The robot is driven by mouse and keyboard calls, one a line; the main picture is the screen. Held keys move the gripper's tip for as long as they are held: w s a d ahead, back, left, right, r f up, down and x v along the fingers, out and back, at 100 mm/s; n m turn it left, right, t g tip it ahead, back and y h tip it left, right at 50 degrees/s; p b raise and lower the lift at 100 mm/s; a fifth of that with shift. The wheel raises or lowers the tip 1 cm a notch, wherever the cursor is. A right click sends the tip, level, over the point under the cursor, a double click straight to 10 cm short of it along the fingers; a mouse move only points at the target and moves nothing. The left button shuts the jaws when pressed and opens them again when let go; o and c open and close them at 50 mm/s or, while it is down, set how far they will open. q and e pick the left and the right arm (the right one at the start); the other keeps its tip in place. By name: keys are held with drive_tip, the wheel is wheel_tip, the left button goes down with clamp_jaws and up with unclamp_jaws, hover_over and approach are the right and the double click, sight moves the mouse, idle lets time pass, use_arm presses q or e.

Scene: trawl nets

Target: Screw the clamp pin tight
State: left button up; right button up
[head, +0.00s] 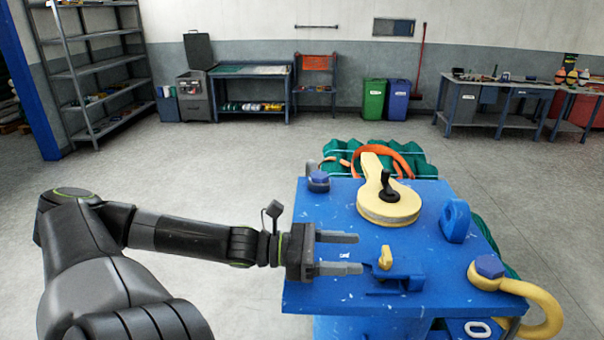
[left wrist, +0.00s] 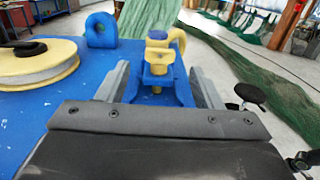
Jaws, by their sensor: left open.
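The yellow clamp pin (head: 385,257) stands upright in a small blue clamp bracket (head: 398,280) near the front of the blue plate (head: 300,292). In the left wrist view the pin (left wrist: 158,56) is centred between the finger lines, in front of a blue-topped yellow shackle. My left gripper (head: 358,253) comes in from the left, low over the plate. Its two fingers are apart and empty, and the tips end just short of the pin in the head view. I cannot tell whether a finger touches the bracket. My right gripper is not in view.
A yellow disc with a black handle (head: 390,208) sits behind the clamp. A blue lug (head: 455,220) stands to its right. A yellow shackle (head: 545,310) with a blue bolt head (head: 489,266) is at the right edge. Green netting (head: 345,150) lies behind the plate.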

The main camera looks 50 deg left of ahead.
use_arm(q)
drive_tip(key=p+v, duration=0.4)
drive_tip(key=v, duration=0.3)
drive_tip(key=shift+a+r, duration=0.1)
drive_tip(key=shift+s+a, duration=0.2)
drive_tip(key=shift+s, duration=0.1)
